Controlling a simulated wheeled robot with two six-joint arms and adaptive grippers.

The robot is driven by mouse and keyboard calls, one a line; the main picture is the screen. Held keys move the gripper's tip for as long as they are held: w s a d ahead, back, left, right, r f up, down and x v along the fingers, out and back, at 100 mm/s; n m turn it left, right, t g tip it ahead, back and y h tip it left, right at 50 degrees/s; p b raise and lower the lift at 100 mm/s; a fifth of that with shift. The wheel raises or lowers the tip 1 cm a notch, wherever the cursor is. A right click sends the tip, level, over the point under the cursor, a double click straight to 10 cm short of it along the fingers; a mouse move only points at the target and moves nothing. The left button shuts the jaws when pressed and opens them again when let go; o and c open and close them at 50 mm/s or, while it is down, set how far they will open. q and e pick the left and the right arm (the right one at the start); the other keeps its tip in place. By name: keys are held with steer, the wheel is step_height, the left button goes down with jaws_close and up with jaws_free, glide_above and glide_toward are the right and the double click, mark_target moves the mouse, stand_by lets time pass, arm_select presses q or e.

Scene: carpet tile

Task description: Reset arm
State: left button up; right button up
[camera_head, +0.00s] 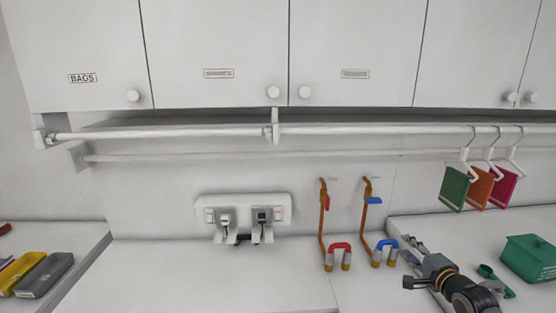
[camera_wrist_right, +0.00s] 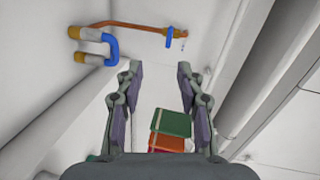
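My right gripper (camera_head: 416,283) shows at the lower right of the head view, above the right counter. In the right wrist view my right gripper (camera_wrist_right: 160,75) has its two fingers wide apart, with nothing between the tips. Past the fingers, the wrist view shows a blue-handled pipe fitting (camera_wrist_right: 110,48) at the upper left and a green hanging cloth (camera_wrist_right: 172,122) low between the fingers. My left gripper is in neither view.
A rail (camera_head: 180,133) runs under the white cabinets, with green, orange and pink cloths (camera_head: 480,188) on hangers at right. A socket panel (camera_head: 243,213) and two copper pipes (camera_head: 322,220) are on the wall. A green box (camera_head: 530,258) stands right of my right gripper. The middle counter (camera_head: 200,275) is clear.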

steer(key=s+a+f+n+g, duration=0.6)
steer(key=s+a+f+n, duration=0.4)
steer(key=s+a+f, duration=0.45)
steer(key=s+f+n+g+h, duration=0.25)
steer(key=s+n+g, duration=0.4)
steer(key=s, duration=1.15)
step_height(320, 180, down, 30)
steer(key=s+d+b, duration=0.2)
steer(key=b, duration=0.3)
arm_select(q)
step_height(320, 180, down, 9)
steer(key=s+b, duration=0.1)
steer(key=b, duration=0.2)
steer(key=shift+b, duration=0.3)
arm_select(e)
steer(key=s+d+f+g, duration=0.1)
steer(key=s+f+g, duration=0.1)
steer(key=s+f, duration=1.7)
step_height(320, 180, down, 3)
steer(key=shift+s+d+f, duration=0.2)
steer(key=shift+d, duration=0.2)
